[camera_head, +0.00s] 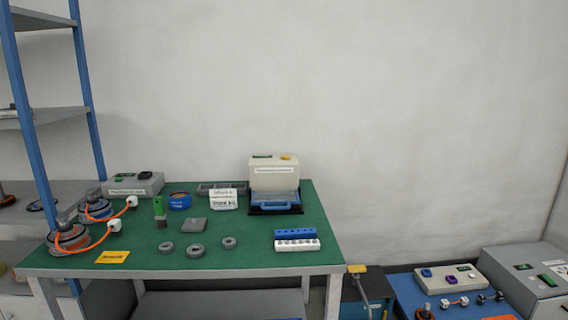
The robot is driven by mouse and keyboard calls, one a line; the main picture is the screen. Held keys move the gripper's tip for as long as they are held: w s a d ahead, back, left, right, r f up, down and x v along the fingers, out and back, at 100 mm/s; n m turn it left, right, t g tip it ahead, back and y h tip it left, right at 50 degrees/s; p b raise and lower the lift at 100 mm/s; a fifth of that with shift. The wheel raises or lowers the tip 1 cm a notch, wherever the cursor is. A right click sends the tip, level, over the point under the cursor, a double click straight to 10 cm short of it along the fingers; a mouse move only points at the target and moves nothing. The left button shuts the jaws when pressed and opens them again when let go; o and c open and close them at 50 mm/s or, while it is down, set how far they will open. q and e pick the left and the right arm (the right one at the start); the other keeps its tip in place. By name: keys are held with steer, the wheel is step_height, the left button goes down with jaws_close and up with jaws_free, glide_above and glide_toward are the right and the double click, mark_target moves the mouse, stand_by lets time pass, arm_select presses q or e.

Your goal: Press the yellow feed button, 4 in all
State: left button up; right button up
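A beige box-shaped machine (274,173) stands at the back right of the green-topped table. A small yellow piece (286,157), which looks like a button, sits on its top right, beside a small green panel (262,156). I cannot tell whether it is pressed. A blue tray-like part with a handle (275,199) is at the machine's front, on a black base. Another yellow piece (357,268) tops a blue box to the right of the table; its kind is unclear. Neither of my grippers is in view.
The green table (140,222) holds several grey rings (194,251), blue and white hole blocks (296,244), a white sign (223,199), a green-and-grey tool, and orange-cabled motors (70,238) at left. A blue-posted shelf rises at left. A second bench (410,291) stands lower right.

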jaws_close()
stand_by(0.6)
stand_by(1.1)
